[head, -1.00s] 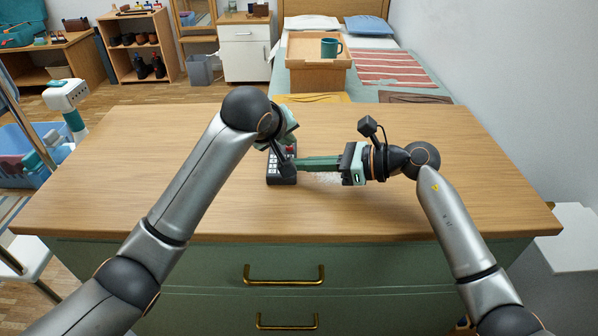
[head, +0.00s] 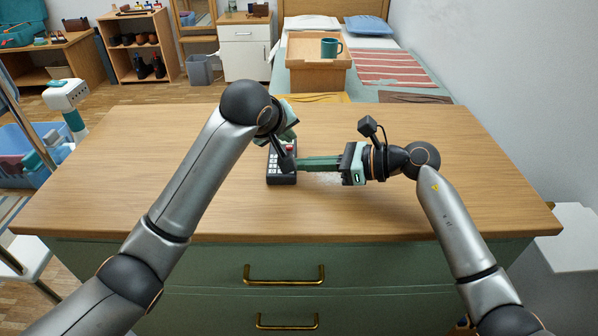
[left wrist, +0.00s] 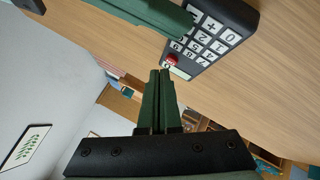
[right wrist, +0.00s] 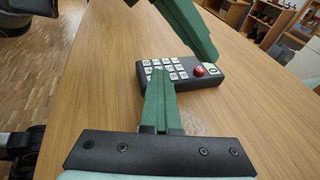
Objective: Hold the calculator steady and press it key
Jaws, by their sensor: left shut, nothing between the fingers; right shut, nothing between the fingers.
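The calculator (head: 274,172) lies on the wooden top, dark with white keys, partly hidden by my left arm. In the right wrist view the calculator (right wrist: 211,83) shows its red key (right wrist: 199,71) near a pale display. My right gripper (head: 300,163) is shut, its fingers at the calculator's right side; in the right wrist view its tips (right wrist: 160,73) overlap the near edge. Contact is unclear.
The wooden top (head: 130,190) is otherwise clear around the calculator. It sits on a green drawer unit with brass handles (head: 284,277).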

